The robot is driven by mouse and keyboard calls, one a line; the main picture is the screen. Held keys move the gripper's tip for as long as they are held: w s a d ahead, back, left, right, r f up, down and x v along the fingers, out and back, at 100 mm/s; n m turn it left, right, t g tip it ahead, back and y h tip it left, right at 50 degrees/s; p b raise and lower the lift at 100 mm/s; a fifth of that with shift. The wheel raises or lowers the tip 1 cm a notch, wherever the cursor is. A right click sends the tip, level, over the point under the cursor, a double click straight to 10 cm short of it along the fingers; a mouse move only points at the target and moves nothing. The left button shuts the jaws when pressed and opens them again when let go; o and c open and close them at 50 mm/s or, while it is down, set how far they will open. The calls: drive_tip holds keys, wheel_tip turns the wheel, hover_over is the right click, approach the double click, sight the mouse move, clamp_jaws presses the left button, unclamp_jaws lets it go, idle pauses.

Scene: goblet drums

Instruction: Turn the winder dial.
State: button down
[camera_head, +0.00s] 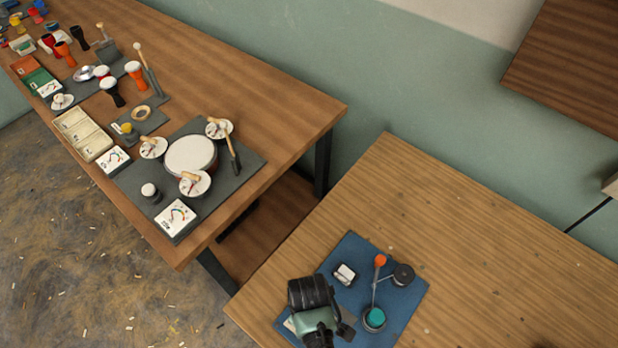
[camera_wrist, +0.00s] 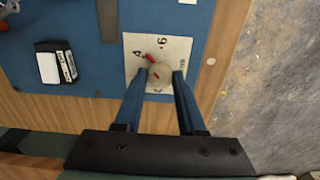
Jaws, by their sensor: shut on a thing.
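The winder dial (camera_wrist: 159,71) is a small pale round knob with red marks. It sits on a white card (camera_wrist: 185,46) printed with numbers, on the blue mat. My gripper (camera_wrist: 161,79) has its two blue fingers on either side of the dial, shut on it, in the wrist view. In the head view my gripper (camera_head: 318,328) is over the near left part of the blue mat (camera_head: 352,252). There it hides the dial and most of the card.
A small black-and-white box (camera_head: 344,274) lies on the mat. Beside it are an orange-topped rod (camera_head: 379,261), a black round part (camera_head: 403,274) and a teal round part (camera_head: 375,318). The wooden table (camera_head: 480,250) is clear to the right. Another table (camera_head: 240,85) holds drums.

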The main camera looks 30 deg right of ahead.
drive_tip(key=m+p, duration=0.2)
drive_tip(key=m, duration=0.2)
drive_tip(key=shift+r+m, duration=0.15)
drive_tip(key=shift+m, duration=0.15)
drive_tip(key=shift+m+p, duration=0.8)
drive_tip(key=shift+m, duration=1.1)
drive_tip(key=c, duration=0.5)
unclamp_jaws()
wheel_tip(320, 180, up, 13)
